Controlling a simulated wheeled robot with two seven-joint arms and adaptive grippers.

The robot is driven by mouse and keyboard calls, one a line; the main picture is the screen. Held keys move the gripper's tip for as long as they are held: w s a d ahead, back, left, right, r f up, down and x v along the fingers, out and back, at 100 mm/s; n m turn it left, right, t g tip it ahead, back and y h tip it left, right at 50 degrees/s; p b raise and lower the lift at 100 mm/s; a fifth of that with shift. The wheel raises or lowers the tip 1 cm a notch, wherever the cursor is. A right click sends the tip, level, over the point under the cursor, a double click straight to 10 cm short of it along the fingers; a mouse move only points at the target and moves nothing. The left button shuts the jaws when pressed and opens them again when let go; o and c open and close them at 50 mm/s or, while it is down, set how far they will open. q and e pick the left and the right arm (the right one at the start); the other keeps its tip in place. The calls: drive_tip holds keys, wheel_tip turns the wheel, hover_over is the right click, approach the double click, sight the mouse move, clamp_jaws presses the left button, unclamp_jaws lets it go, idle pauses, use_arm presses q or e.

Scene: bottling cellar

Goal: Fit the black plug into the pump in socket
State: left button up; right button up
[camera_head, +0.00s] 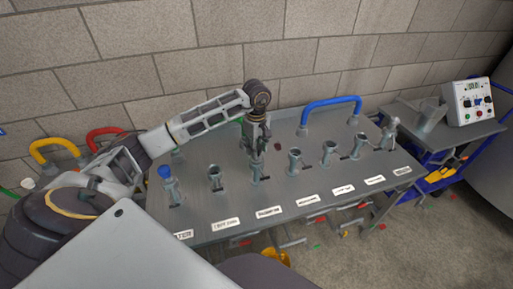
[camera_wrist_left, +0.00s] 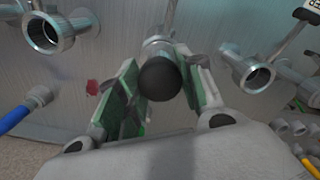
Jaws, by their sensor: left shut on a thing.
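My left gripper (camera_head: 256,150) is over the metal panel, directly above or at the third socket from the left (camera_head: 257,173). In the left wrist view the gripper (camera_wrist_left: 160,95) is shut on the black plug (camera_wrist_left: 159,78), which shows as a dark round end between green-lined fingers. A metal fitting (camera_wrist_left: 157,46) shows just beyond the plug; whether the plug touches it or is inside it I cannot tell. The label below this socket (camera_head: 268,212) is too small to read surely, so I cannot confirm which is the pump in socket. My right gripper is out of view.
Several upright metal sockets line the panel (camera_head: 228,190); the leftmost holds a blue plug (camera_head: 165,172). A blue hose (camera_head: 331,103) arches at the back. Yellow (camera_head: 52,145) and red (camera_head: 103,133) hoses are left. A control box (camera_head: 468,101) stands right. Neighbouring sockets (camera_wrist_left: 48,33) flank the gripper.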

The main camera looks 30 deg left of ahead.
use_arm(q)
drive_tip(key=shift+f, duration=0.15)
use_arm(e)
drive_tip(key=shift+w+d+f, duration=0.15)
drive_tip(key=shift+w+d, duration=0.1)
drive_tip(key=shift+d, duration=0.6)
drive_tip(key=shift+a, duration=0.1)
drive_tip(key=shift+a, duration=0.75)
use_arm(q)
drive_tip(key=shift+f, duration=0.2)
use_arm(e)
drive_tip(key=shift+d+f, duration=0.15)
use_arm(q)
drive_tip(key=shift+f+b, duration=0.15)
drive_tip(key=shift+b, duration=0.25)
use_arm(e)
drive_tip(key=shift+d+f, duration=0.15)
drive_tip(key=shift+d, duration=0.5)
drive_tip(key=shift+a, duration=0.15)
use_arm(q)
drive_tip(key=shift+f, duration=0.1)
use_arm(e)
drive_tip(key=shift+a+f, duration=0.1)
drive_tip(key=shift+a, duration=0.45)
